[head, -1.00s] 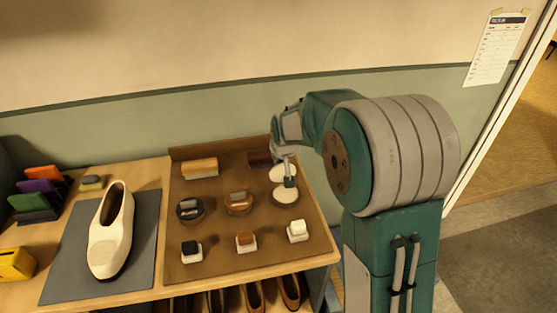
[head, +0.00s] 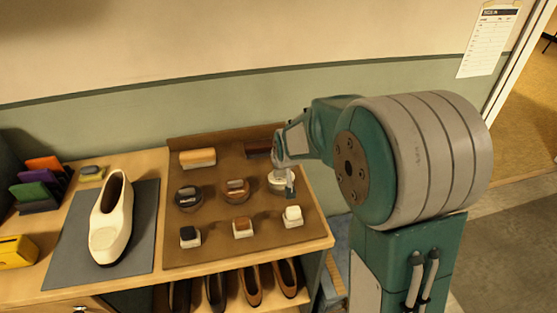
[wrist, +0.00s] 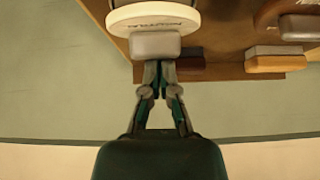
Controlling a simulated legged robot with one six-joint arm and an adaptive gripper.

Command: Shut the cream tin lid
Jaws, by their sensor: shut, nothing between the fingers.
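The cream tin (head: 277,182) stands at the right of the brown display board. Its pale round top and lettering show in the wrist view (wrist: 153,15). Only one pale disc shows in the head view, so the lid looks folded down over the tin; I cannot tell whether it is fully shut. A pale grey block (wrist: 155,45) sits at the tin's edge in the wrist view. My gripper (wrist: 159,64) is shut and empty, its fingertips right by that block; contact is unclear.
A black tin (head: 188,199) and a brown tin (head: 237,195) stand left of the cream tin. Brushes line the back; small blocks, including a white one (head: 293,216), line the front. A cream shoe (head: 110,220) stands on a grey mat at left.

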